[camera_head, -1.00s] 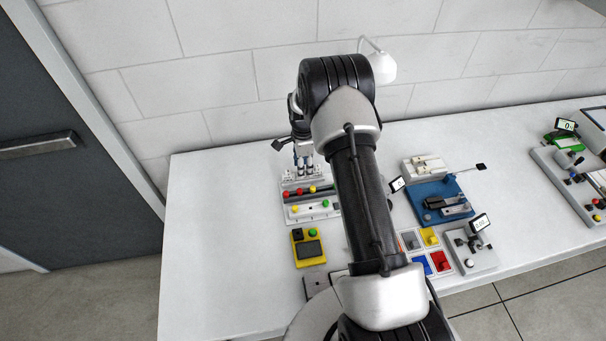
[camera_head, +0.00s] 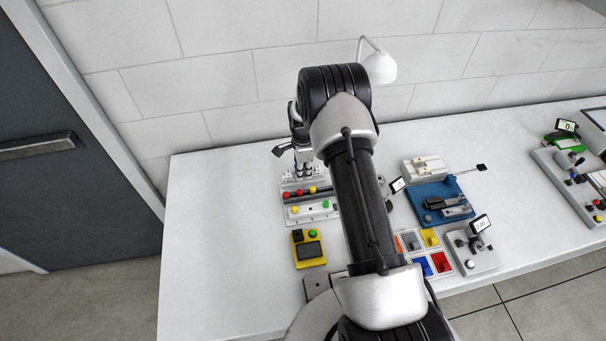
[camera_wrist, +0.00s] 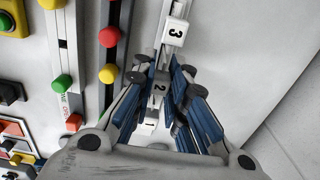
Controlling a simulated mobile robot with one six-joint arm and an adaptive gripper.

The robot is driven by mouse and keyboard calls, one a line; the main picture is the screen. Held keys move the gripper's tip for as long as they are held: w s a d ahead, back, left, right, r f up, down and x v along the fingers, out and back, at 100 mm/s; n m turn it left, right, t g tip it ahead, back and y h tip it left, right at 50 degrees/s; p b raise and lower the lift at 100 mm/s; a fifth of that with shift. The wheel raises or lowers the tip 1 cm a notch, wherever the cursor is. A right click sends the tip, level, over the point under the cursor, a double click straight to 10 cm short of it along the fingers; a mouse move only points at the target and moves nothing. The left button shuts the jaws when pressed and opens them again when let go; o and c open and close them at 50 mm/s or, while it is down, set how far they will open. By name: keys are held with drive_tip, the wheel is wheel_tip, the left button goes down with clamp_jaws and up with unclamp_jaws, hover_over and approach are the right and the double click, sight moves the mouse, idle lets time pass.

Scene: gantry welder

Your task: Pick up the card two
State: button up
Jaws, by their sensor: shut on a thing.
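In the wrist view, card two (camera_wrist: 159,87), a small block marked "2", sits between the fingertips of my gripper (camera_wrist: 163,78). The gripper is shut on it. The white card three (camera_wrist: 174,33) is just beyond it on a pale rail, and card one (camera_wrist: 150,126) is on the near side, partly hidden between the fingers. In the head view, my gripper (camera_head: 303,170) is low over the back of the grey panel with buttons (camera_head: 310,211); the cards are too small to read there.
Red, yellow and green knobs (camera_wrist: 109,36) stand on rails left of the gripper. A yellow box (camera_head: 308,250), coloured tiles (camera_head: 441,262) and a blue fixture (camera_head: 437,203) are on the white table. Table left of the panel is clear (camera_head: 220,230).

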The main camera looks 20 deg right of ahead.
wheel_tip(320, 180, up, 20)
drive_tip(key=p, duration=0.2)
idle(0.5)
